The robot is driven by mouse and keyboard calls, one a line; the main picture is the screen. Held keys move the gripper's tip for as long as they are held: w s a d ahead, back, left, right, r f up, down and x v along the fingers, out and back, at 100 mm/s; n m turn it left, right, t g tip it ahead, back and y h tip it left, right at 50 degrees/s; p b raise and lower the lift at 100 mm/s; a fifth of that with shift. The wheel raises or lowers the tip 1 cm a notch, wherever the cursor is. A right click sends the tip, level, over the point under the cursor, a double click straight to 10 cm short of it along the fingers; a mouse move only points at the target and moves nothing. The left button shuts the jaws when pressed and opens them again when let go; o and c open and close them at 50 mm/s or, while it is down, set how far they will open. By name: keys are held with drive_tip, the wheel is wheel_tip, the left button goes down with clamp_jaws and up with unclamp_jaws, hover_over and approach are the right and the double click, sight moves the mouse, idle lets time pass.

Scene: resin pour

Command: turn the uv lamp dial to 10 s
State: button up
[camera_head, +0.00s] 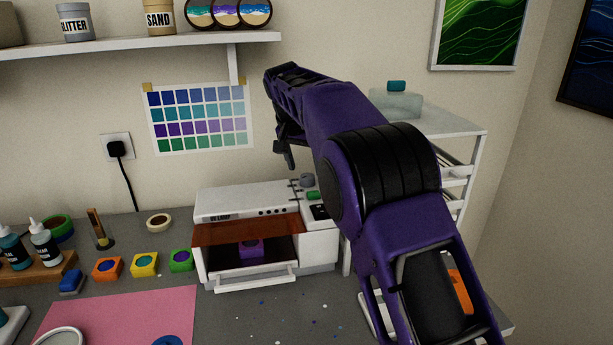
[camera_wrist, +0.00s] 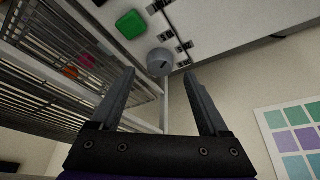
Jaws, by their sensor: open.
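The uv lamp (camera_head: 248,205) is a white box with an amber front panel on the bench. Its grey round dial (camera_head: 307,180) is on top at the right, beside a green button (camera_head: 313,196). In the wrist view the dial (camera_wrist: 159,62) shows a dark pointer mark, with small dark marks around it, too small to read. The green button (camera_wrist: 131,24) is next to it. My gripper (camera_head: 285,158) is above and behind the dial. In the wrist view my gripper (camera_wrist: 162,78) is open and empty, its two fingers on either side of the dial's line, apart from it.
A white wire rack (camera_head: 455,130) stands close on the right. A shelf (camera_head: 130,45) hangs above left. Orange, yellow and green molds (camera_head: 144,264) and a pink mat (camera_head: 120,315) lie left.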

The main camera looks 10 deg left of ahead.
sight(307, 176)
drive_tip(key=shift+x, duration=1.7)
clamp_jaws()
drive_tip(key=shift+d+n+y, duration=0.1)
drive_tip(key=shift+n+y, duration=0.5)
drive_tip(key=shift+n, duration=0.9)
unclamp_jaws()
drive_tip(key=p+v, duration=0.2)
drive_tip(key=v, duration=1.5)
drive_tip(key=shift+s+r, duration=0.15)
drive_tip(key=shift+r, duration=0.1)
